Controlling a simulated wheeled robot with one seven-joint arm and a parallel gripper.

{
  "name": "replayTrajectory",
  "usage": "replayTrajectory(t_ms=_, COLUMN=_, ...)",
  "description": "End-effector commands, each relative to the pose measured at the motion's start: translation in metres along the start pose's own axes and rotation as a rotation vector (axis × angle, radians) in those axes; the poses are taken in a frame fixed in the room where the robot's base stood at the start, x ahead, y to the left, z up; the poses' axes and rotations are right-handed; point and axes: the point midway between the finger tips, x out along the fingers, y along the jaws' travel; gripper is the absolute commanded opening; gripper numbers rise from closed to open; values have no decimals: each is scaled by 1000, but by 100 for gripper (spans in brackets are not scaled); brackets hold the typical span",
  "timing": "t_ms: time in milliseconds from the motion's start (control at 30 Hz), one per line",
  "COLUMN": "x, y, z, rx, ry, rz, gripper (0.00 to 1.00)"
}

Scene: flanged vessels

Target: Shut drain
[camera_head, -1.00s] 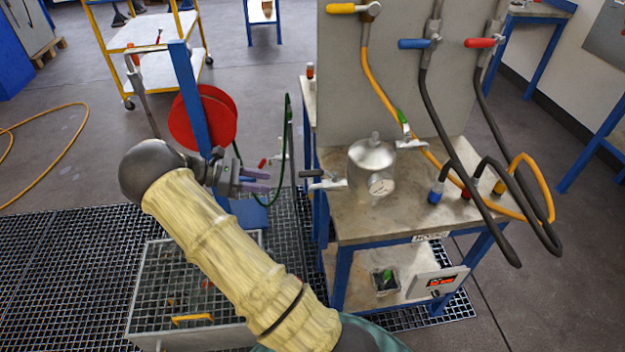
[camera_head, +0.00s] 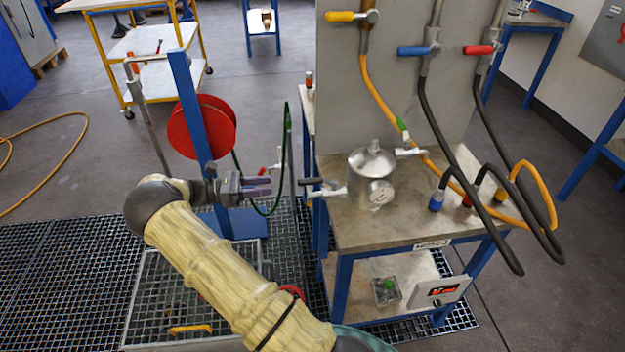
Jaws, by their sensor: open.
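The metal vessel (camera_head: 370,170) stands upright on the bench, with a lid knob on top and a round gauge (camera_head: 380,192) on its front. A valve with a dark lever (camera_head: 318,181) sticks out from its left side; I take this as the drain. A white fitting with a green-tagged hose (camera_head: 405,148) joins its right side. My gripper (camera_head: 262,186) is open and empty, left of the dark lever and apart from it, with its fingers pointing right. Whether the lever stands open or shut is not clear.
The bench top (camera_head: 420,225) carries hoses with blue, red and yellow ends. A panel (camera_head: 410,90) with yellow, blue and red valve handles rises behind. A blue post with a red hose reel (camera_head: 202,127) stands behind my gripper. A green hose hangs near my fingers. Floor grating lies below.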

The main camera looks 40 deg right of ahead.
Motion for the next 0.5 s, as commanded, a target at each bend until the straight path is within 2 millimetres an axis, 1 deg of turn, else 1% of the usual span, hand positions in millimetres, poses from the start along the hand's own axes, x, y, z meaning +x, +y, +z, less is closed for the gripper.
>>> replayTrajectory(t_ms=33, x=10, y=-1, z=2, rx=-2, ry=-2, rz=-3, gripper=40)
replayTrajectory(t_ms=500, x=94, y=-1, z=2, rx=-1, ry=-1, rz=-4, gripper=40)
